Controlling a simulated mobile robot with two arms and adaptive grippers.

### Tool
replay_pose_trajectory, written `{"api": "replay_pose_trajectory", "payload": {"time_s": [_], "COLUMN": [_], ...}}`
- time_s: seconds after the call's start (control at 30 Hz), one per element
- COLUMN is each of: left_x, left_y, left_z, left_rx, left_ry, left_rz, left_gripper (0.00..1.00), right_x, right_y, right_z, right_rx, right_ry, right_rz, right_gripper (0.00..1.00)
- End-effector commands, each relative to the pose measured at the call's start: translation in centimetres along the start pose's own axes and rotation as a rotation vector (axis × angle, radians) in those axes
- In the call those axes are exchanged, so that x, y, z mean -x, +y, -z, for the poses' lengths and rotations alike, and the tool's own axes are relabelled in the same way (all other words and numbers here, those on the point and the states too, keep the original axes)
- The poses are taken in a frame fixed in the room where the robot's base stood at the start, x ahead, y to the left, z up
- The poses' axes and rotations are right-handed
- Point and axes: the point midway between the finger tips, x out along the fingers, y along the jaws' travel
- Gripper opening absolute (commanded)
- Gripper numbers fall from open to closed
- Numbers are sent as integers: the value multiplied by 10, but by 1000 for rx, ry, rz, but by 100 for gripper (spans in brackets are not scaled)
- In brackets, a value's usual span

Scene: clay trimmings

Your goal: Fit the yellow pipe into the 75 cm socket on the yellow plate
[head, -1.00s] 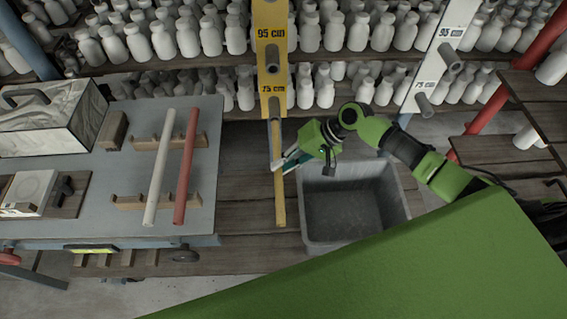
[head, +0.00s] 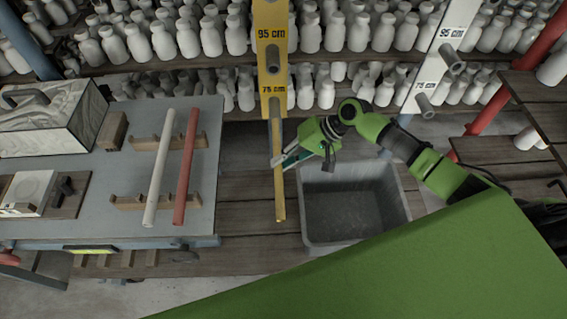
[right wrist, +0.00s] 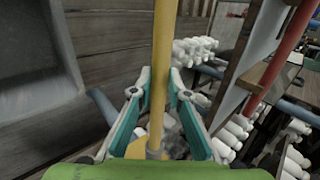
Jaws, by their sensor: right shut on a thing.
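The yellow plate (head: 270,25) stands upright at the back middle in the head view, with 95 cm and 75 cm labels. An empty grey socket (head: 272,62) sticks out below the 95 cm label. My right gripper (head: 278,161) is shut on the yellow pipe (head: 280,196), around its middle part. The pipe's far end overlaps the plate just below the 75 cm label, covering the socket there; how deep it sits I cannot tell. In the right wrist view the pipe (right wrist: 162,40) runs between both fingers (right wrist: 158,88). My left gripper is out of view.
A grey bin (head: 352,243) stands under my right arm. A table (head: 90,225) at left bears a white pipe (head: 158,165) and a red pipe (head: 186,165) on wooden rests. A white plate (head: 436,60) with sockets stands at right. Shelves of white bottles fill the back.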

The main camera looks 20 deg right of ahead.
Motion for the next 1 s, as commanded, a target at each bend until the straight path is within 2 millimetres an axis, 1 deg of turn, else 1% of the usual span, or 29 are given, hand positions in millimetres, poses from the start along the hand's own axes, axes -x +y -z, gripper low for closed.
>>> {"api": "replay_pose_trajectory", "payload": {"time_s": [1.0], "left_x": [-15], "left_y": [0], "left_z": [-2], "left_rx": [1], "left_ry": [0], "left_rz": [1], "left_gripper": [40], "right_x": [0], "right_y": [-1], "right_z": [26], "right_rx": [1], "right_ry": [1], "right_rz": [3], "right_gripper": [0]}}
